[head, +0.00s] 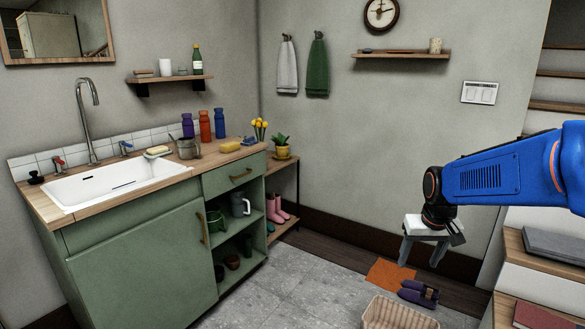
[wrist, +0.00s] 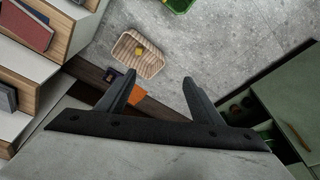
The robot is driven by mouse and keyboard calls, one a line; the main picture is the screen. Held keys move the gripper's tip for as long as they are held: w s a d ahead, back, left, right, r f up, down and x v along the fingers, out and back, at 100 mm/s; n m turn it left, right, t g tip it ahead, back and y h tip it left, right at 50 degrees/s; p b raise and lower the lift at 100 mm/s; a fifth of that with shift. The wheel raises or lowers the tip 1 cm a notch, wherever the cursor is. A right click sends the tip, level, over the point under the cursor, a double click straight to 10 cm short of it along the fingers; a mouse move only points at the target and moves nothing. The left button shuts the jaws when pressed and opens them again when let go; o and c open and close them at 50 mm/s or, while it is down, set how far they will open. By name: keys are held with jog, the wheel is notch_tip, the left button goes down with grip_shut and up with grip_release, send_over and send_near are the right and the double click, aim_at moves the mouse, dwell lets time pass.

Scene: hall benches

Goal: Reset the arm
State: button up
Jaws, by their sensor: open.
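My blue arm reaches in from the right edge of the head view. My gripper (head: 421,254) hangs at its end, fingers pointing down, in front of the back wall and above the floor. In the wrist view my gripper (wrist: 159,88) shows two dark fingers spread wide apart with nothing between them. It is open and empty, and touches nothing that I can see.
A green sink cabinet (head: 143,250) stands at the left with bottles and a sponge on top. A basket (head: 395,312), an orange cloth (head: 388,274) and purple slippers (head: 419,293) lie on the floor below my gripper. Wooden steps (head: 513,245) rise at the right.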

jog(key=s+a+r+t, duration=0.1)
jog(key=s+a, duration=0.1)
jog(key=s, duration=1)
jog(key=s+a+t, duration=0.1)
jog(key=s+a, duration=0.2)
jog(key=s, duration=1)
jog(key=shift+s+a+r+n, duration=0.2)
jog(key=shift+s+r+n, duration=0.05)
jog(key=shift+r+n, duration=0.15)
